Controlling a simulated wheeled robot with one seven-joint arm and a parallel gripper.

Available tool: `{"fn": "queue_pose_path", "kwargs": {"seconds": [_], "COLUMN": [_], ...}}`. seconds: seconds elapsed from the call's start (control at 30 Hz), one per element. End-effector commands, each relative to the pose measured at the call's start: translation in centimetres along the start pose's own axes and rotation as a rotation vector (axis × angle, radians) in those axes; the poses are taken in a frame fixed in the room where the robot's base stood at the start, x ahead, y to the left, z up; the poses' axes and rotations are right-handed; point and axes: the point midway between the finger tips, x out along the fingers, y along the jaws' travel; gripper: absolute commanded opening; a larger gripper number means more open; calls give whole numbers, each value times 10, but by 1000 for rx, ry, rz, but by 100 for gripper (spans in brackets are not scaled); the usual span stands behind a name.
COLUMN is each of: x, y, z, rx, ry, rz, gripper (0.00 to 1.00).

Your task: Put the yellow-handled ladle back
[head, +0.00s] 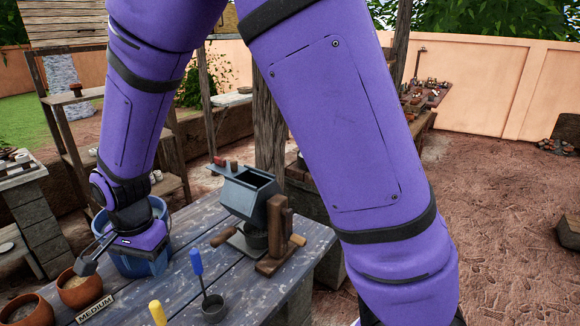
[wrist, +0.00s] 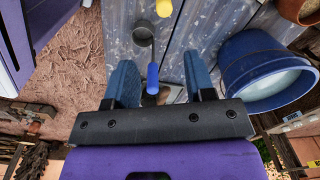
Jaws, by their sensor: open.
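A yellow handle (head: 157,313) rises at the bottom edge of the head view; the rest of its ladle is out of frame. The yellow handle also shows at the top edge of the wrist view (wrist: 164,8). A blue-handled ladle (head: 197,264) has a grey cup on the table; its handle (wrist: 153,76) appears between my fingers in the wrist view, though in the head view it is apart from them. My gripper (head: 93,258) is open and empty near the blue bucket and bowls, left of both handles. Its spread fingers show in the wrist view (wrist: 162,80).
The plank table (head: 180,295) carries clay bowls (head: 80,290) and a MEDIUM label (head: 95,310) at the front left. A blue bucket (head: 140,264) is beside my gripper. A grey hopper device (head: 248,190) and wooden stand (head: 278,235) stand farther right.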

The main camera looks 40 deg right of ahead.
Motion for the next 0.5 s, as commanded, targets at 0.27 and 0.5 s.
{"fn": "queue_pose_path", "kwargs": {"seconds": [0.27,0.5], "x": [-89,-151], "y": [55,119], "z": [-43,-66], "rx": [-183,-365], "ry": [-9,52], "rz": [-117,-201], "gripper": [49,49]}}
